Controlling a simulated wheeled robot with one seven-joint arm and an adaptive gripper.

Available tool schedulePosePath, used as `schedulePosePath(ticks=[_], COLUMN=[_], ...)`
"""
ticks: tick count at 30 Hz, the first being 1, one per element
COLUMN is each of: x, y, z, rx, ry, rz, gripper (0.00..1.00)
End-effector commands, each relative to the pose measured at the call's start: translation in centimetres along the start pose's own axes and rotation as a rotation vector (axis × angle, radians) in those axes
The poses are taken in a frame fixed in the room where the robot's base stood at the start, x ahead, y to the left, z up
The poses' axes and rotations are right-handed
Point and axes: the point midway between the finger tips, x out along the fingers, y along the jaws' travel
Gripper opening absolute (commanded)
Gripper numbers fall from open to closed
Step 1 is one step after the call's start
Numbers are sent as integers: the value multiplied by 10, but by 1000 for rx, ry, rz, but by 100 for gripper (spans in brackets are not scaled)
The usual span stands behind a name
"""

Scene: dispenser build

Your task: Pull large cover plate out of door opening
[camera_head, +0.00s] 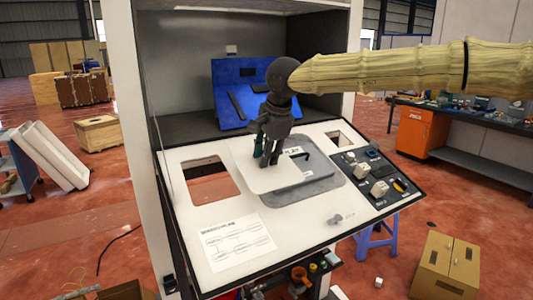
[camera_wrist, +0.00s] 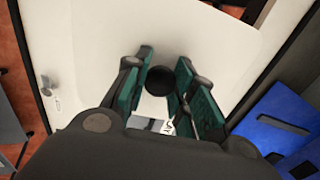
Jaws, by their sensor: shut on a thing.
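The large cover plate (camera_head: 262,180) is a white sheet with rounded corners on the sloped white panel. It overlaps a grey rounded area (camera_head: 318,183), which may be the door opening; the plate hides part of it. My gripper (camera_head: 266,160) is over the plate, pointing down. In the wrist view, the green-padded fingers of my gripper (camera_wrist: 165,92) stand on both sides of a round black knob (camera_wrist: 158,80) on the white plate (camera_wrist: 190,35). They are shut on the knob. Whether the plate is fully clear of the panel cannot be told.
The panel has a rectangular opening (camera_head: 208,182) at left and a smaller one (camera_head: 340,138) at upper right. A black control strip (camera_head: 378,178) lies at right. A blue board (camera_head: 238,85) leans in the cabinet behind. A printed sheet (camera_head: 236,243) lies at front left.

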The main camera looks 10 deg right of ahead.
Motion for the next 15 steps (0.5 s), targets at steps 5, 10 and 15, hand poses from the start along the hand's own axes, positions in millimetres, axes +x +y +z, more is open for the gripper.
schedulePosePath(ticks=[5, 10, 15], x=[-13, -22, -31], y=[-1, -1, -2], z=[0, 0, 0], rx=[0, 0, 0], ry=[-1, -1, -1], rz=[-1, -1, -1], gripper=[0, 0, 0])
